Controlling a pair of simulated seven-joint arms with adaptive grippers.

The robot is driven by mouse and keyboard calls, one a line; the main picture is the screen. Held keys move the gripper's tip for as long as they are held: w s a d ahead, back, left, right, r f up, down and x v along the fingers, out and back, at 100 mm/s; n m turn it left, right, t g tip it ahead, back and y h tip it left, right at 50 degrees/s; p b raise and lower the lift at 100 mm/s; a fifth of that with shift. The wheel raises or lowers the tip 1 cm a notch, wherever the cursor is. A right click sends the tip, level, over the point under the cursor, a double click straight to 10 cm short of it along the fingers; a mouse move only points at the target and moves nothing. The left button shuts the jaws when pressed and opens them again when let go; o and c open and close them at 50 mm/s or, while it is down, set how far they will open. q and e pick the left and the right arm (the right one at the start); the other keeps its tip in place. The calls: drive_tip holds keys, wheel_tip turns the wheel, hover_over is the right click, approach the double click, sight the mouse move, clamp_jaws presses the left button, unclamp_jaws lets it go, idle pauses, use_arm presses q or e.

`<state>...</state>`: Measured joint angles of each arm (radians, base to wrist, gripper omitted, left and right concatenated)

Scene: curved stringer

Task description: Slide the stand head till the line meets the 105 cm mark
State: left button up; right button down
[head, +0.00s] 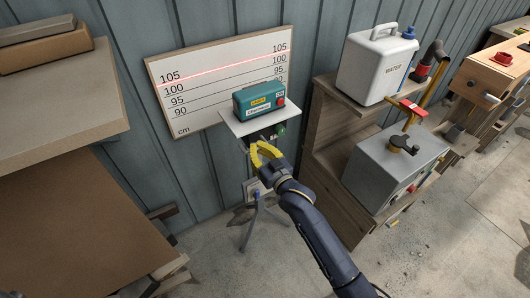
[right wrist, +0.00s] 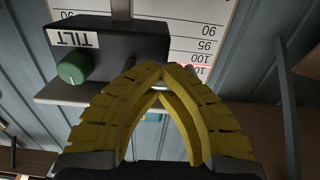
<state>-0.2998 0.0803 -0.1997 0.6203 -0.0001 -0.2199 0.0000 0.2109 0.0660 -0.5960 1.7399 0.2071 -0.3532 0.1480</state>
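The stand (head: 258,192) is a tripod with a white plate as part of its head (head: 238,125). A teal laser box (head: 259,99) with a red button sits on the plate. Under the plate, the right wrist view shows a dark block marked TILT (right wrist: 100,42) with a green knob (right wrist: 72,67). A red line (head: 215,70) crosses the cm board (head: 190,110) on a slant, between the 105 and 100 labels. My right gripper (head: 262,145) is just below the plate; its yellow fingertips meet in the right wrist view (right wrist: 172,72), with no held thing visible. My left gripper is not in view.
A shelf unit (head: 325,170) right of the stand holds a white water container (head: 375,65) and a grey box (head: 390,170). A bench (head: 60,95) with boards on it stands at the left. The corrugated wall is behind the board. The floor around the tripod is partly open.

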drive_tip(key=c, duration=2.2)
unclamp_jaws()
drive_tip(key=shift+r, duration=0.2)
drive_tip(key=c, duration=0.8)
unclamp_jaws()
drive_tip(key=shift+o, duration=1.2)
drive_tip(key=shift+f, duration=0.1)
drive_tip(key=o, duration=0.6)
drive_tip(key=shift+c, duration=0.2)
drive_tip(key=v, duration=1.2)
